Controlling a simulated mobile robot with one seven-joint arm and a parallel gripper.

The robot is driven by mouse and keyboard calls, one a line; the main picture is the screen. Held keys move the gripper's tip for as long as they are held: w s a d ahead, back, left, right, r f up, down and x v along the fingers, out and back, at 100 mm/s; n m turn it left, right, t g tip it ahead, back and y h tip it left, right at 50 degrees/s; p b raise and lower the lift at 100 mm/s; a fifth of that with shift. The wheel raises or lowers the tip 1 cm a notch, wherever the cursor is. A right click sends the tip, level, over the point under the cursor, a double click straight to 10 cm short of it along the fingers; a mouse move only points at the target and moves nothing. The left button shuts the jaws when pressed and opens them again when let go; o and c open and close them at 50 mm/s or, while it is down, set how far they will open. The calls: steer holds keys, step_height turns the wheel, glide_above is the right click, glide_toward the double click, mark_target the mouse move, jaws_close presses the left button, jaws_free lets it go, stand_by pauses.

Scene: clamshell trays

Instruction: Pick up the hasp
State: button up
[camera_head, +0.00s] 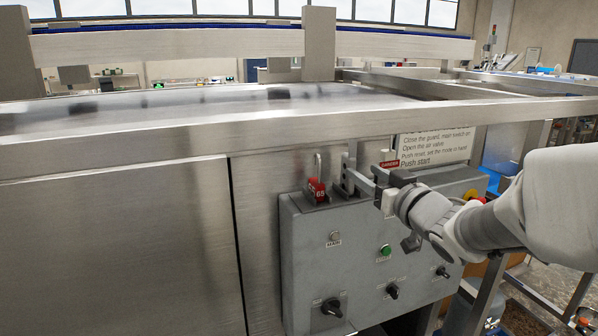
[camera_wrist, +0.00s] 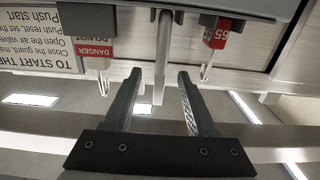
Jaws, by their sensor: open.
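The hasp, as far as I can tell, is a slim grey metal piece (camera_wrist: 161,70) standing between the fingers in the wrist view, which looks upside down. My gripper (camera_wrist: 159,76) is open, with one finger on each side of it and gaps showing on both sides. In the head view my gripper (camera_head: 352,178) is at the top edge of the grey control box. There a narrow upright metal piece beside the fingers may be the hasp; the fingers partly hide it.
A red padlock marked 65 (camera_head: 317,190) stands left of my gripper, its shackle up; it also shows in the wrist view (camera_wrist: 217,36). A red danger label (camera_wrist: 94,50) is on the other side. The control box (camera_head: 300,262) carries knobs and a green button (camera_head: 385,250).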

mark_target(354, 164)
steer(key=x, duration=0.7)
steer(key=shift+a+r, duration=0.1)
steer(key=shift+r, duration=0.05)
steer(key=shift+c, duration=0.3)
jaws_close()
